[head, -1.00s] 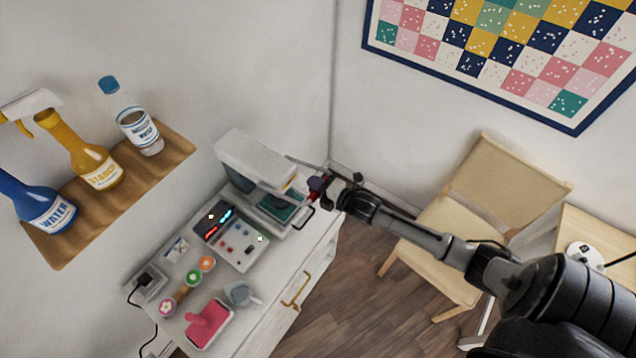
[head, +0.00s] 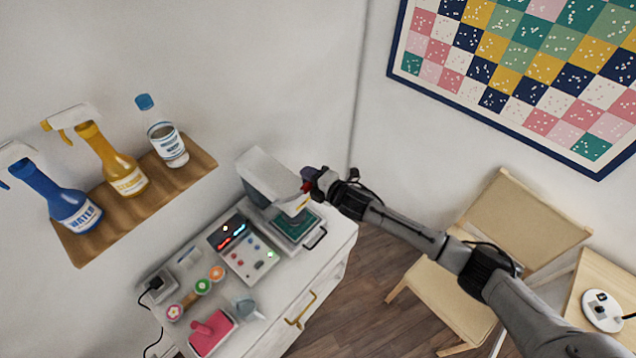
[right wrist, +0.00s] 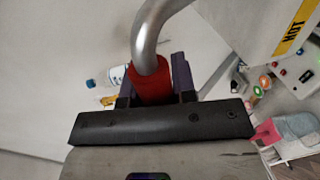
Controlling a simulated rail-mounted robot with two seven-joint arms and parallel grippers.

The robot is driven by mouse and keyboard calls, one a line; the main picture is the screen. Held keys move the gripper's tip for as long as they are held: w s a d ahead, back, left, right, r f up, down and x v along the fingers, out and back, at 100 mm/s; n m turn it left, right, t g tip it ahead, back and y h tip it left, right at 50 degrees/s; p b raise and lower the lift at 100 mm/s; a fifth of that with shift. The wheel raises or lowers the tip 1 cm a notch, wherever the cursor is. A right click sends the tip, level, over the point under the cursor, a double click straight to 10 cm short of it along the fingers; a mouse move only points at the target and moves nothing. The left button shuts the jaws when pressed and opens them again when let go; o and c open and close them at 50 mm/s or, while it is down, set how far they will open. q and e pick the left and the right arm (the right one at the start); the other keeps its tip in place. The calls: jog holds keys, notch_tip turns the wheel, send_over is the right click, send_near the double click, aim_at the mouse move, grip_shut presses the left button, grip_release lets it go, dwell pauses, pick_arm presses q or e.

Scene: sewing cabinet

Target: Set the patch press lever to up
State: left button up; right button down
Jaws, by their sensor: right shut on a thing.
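The patch press (head: 268,172) stands at the far right end of the white cabinet, with its pale upper head raised over a teal lower pad (head: 295,224). Its lever has a red grip (head: 307,187) beside the head. In the right wrist view the red grip (right wrist: 152,82) sits on a bent metal bar, between the dark fingers. My right gripper (head: 313,178) is shut on this grip, level with the upper head. The metal bar is mostly hidden in the head view. My left gripper is not in view.
A control panel (head: 240,246) with lit displays sits beside the press. Thread spools, a pink tool (head: 211,332) and a grey-blue item (head: 248,307) lie nearer. A wooden shelf (head: 90,240) holds bottles. A chair (head: 520,225) stands right, under my right arm.

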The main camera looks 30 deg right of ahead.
jog(key=shift+w+a, duration=0.1)
jog(key=shift+w, duration=0.2)
jog(key=shift+f, duration=0.2)
jog(key=c, duration=1.3)
grip_release()
jog(key=shift+c, duration=0.2)
jog(key=o, duration=0.4)
jog(key=shift+r, duration=0.15)
jog(key=shift+b+v, duration=1.4)
jog(key=shift+v, duration=5.45)
